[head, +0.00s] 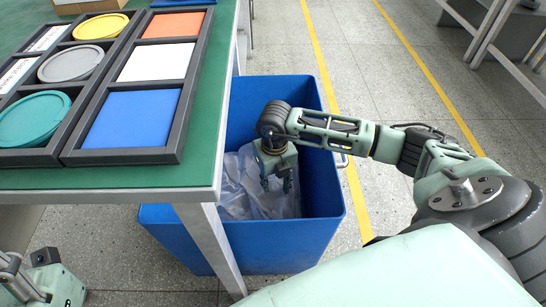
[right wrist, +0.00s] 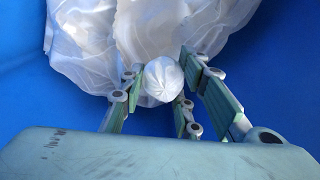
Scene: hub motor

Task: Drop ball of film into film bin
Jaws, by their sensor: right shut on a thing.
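The blue film bin (head: 180,232) stands on the floor beside the green table and holds crumpled clear film (head: 238,195). My right gripper (head: 279,182) reaches down inside the bin, over the film. In the right wrist view, my right gripper (right wrist: 158,95) is shut on a whitish ball of film (right wrist: 163,80). Loose film (right wrist: 85,45) lies right behind the ball in that view; I cannot tell whether they touch. The ball is hidden in the head view. My left gripper is not clearly seen; part of my left arm shows at the lower left.
The green table (head: 120,178) overhangs the bin's left side, with a metal leg (head: 212,245) in front of it. Black trays with coloured discs and panels (head: 130,118) lie on top. Yellow floor lines (head: 325,75) and open floor are to the right.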

